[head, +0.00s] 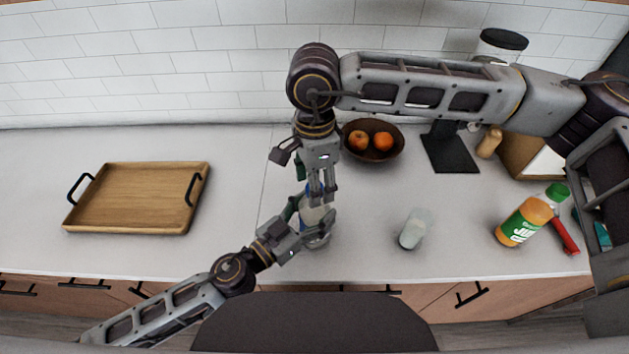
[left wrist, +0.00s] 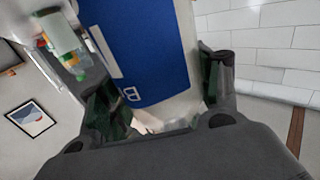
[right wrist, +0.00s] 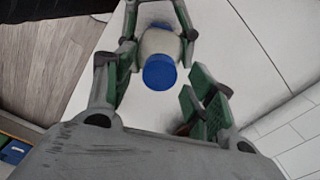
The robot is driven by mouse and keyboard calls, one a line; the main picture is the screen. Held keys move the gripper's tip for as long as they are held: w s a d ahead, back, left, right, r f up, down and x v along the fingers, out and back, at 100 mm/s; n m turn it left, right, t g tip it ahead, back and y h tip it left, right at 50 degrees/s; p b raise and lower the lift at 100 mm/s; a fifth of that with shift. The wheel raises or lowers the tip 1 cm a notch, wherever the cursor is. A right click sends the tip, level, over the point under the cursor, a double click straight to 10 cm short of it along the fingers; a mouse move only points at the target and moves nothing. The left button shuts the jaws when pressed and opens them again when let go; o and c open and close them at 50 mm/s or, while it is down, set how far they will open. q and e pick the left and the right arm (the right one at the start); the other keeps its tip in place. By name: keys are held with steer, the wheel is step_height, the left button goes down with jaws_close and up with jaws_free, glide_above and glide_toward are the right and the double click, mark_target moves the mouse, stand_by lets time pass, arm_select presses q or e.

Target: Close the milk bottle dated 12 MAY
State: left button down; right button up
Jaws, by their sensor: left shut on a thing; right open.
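A white milk bottle (head: 313,217) stands on the counter, partly hidden by my grippers. In the left wrist view, its blue label (left wrist: 145,45) fills the middle; I cannot read a date. My left gripper (left wrist: 160,95) is shut around the bottle's body from the side. In the right wrist view, a blue cap (right wrist: 159,72) shows at the top of the bottle, in line with the white body (right wrist: 158,42). I cannot tell whether it is fully seated. My right gripper (right wrist: 158,85) is open and points down from above, its fingers either side of the cap with gaps.
A frosted glass (head: 414,230) and a juice bottle (head: 525,220) stand to the right. A wooden tray (head: 137,199) lies at left. A fruit bowl (head: 390,153) and a black stand (head: 450,150) are behind. Counter between tray and bottle is clear.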

step_height(320, 180, up, 12)
steer(key=shift+f, duration=0.15)
stand_by(0.5)
arm_select(q)
steer(key=shift+c, duration=1.2)
jaws_free()
steer(key=shift+s+a, duration=0.15)
steer(key=shift+a, duration=0.05)
steer(key=v, duration=1.1)
steer(key=shift+s+a, duration=0.15)
stand_by(1.1)
stand_by(0.3)
steer(key=shift+s, duration=0.15)
arm_select(e)
steer(key=shift+s, duration=0.1)
